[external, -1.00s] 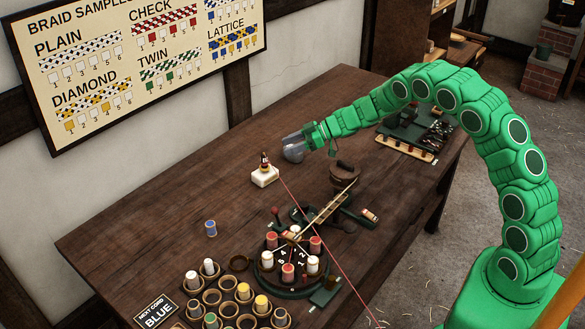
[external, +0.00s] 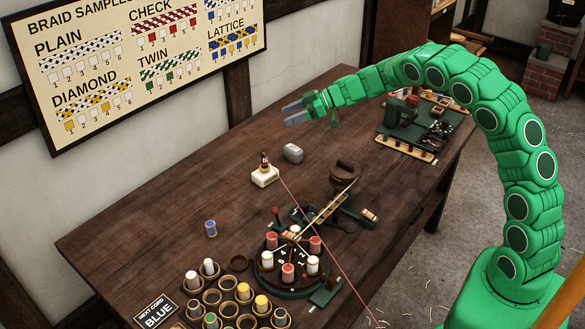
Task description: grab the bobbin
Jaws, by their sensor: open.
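A small blue bobbin (external: 211,228) stands alone on the dark wooden table (external: 165,225), near its left side. Other bobbins, white, yellow, green and red, stand in the cup rack and on the braiding disc. My gripper (external: 289,114) is open and empty, raised above the back of the table, far from the blue bobbin. A rounded grey object (external: 292,153) rests on the table below my gripper, apart from it.
A white block (external: 265,176) with a small bobbin on top guides a red cord across the table. The braiding disc (external: 289,285) and the cup rack (external: 243,308) stand at the front. A green machine (external: 402,112) stands at the back right. The table around the blue bobbin is clear.

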